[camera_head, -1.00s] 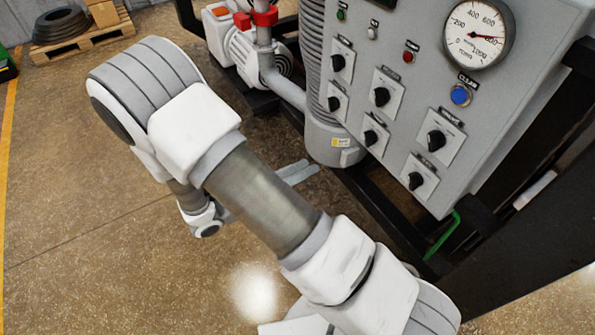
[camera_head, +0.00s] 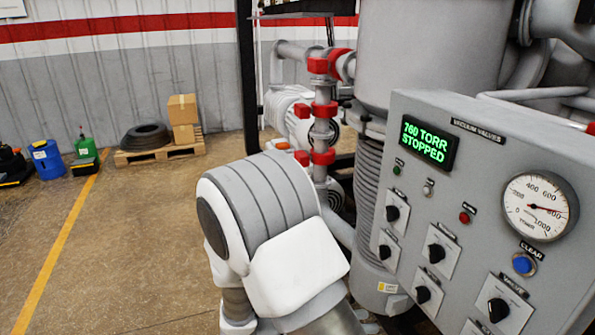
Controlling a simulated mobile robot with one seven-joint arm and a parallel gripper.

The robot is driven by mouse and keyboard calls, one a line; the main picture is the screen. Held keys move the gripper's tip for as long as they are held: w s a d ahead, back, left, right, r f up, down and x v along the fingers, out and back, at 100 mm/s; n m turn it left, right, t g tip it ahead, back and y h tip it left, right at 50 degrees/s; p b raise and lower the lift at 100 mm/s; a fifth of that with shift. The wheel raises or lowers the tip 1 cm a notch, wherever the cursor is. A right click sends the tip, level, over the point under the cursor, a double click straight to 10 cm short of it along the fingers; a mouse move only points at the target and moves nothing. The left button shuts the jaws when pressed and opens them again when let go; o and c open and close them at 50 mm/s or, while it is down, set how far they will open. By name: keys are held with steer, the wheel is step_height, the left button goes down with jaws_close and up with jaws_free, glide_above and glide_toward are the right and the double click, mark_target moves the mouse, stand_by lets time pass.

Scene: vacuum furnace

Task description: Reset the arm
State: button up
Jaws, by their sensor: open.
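My white and grey arm (camera_head: 265,215) rises from the bottom middle, bent at a thick ribbed joint, in front of the pump and left of the control panel. Most of my gripper (camera_head: 369,323) is hidden behind the arm. Only what look like its pale fingertips show at the bottom edge, beside the forearm. It is open, and nothing shows between the tips. The grey control panel (camera_head: 480,190) stands at the right, with a green display (camera_head: 429,142) reading "760 TORR STOPPED".
The panel has black knobs, a round gauge (camera_head: 540,206) and a blue button (camera_head: 523,264). Red-jointed piping (camera_head: 323,110) stands behind the arm. Free floor lies at the left, with a yellow line (camera_head: 60,250), a pallet (camera_head: 160,152) and a blue drum (camera_head: 46,158) farther back.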

steer(key=s+d+r+m+t+y, duration=0.1)
steer(key=s+r+m+y, duration=0.4)
steer(key=r+m+y, duration=0.3)
steer(key=s+r+m+t+y, duration=0.2)
steer(key=s+r+m+y, duration=0.4)
steer(key=m, duration=0.9)
steer(key=shift+s+d+r+m+y, duration=0.15)
steer(key=shift+d+r+m+y, duration=0.2)
steer(key=shift+r+y, duration=1.05)
steer(key=shift+r+h, duration=0.45)
steer(key=shift+h, duration=0.05)
steer(key=shift+s, duration=0.1)
